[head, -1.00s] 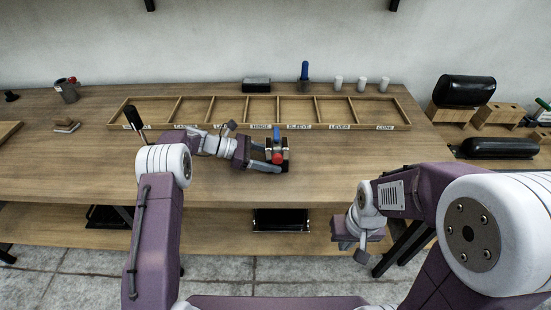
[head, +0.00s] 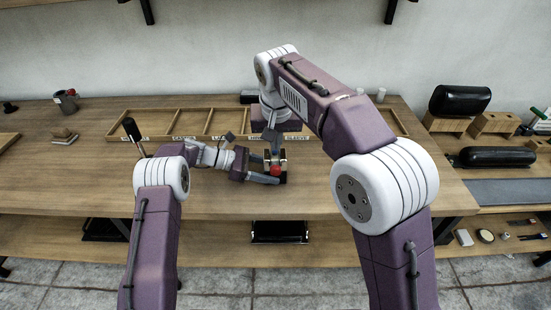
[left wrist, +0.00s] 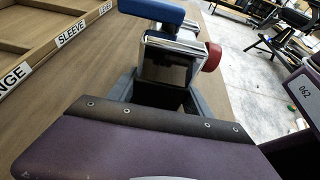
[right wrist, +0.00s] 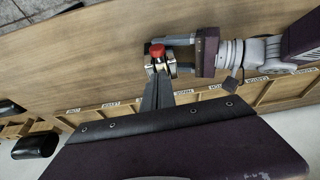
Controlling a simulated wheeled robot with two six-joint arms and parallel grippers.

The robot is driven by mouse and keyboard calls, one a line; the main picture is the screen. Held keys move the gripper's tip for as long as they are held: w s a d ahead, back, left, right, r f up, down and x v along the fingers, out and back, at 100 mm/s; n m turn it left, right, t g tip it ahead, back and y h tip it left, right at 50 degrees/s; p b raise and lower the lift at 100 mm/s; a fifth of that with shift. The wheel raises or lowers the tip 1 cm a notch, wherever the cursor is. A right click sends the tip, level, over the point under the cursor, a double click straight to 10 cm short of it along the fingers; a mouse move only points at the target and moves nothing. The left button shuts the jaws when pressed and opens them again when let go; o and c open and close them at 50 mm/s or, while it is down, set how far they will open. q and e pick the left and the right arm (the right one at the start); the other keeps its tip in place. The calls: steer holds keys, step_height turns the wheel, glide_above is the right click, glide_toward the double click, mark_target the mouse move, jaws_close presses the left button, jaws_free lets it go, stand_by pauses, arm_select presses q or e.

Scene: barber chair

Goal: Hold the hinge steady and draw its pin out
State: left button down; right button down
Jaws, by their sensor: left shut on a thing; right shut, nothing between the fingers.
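The hinge (head: 282,160) is a chrome block on the table in front of the divided tray. In the left wrist view the hinge (left wrist: 165,62) has a red round end (left wrist: 210,57) and a blue piece (left wrist: 148,12) on top. The pin's body is not clearly visible. My left gripper (head: 266,169) is shut on the hinge from the left; its dark fingers partly show beneath it in the left wrist view. My right gripper (right wrist: 158,84) is shut and empty, its tips close to the hinge and red end. I cannot tell whether they touch.
The labelled wooden tray (head: 118,132) lies behind the hinge, partly hidden by my right arm. A grey cup (head: 65,101) stands back left. Black rolls (head: 497,157) and wooden blocks are at the right. The table's front is clear.

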steer(key=x, duration=1)
steer(key=shift+d, duration=0.1)
arm_select(q)
steer(key=shift+r, duration=0.1)
steer(key=shift+w, duration=0.1)
arm_select(e)
steer(key=s, duration=0.5)
steer(key=shift+d, duration=0.1)
arm_select(q)
steer(key=shift+c, duration=1.9)
jaws_free()
arm_select(e)
steer(key=v, duration=1)
steer(key=shift+w, duration=0.2)
steer(key=shift+r, duration=0.1)
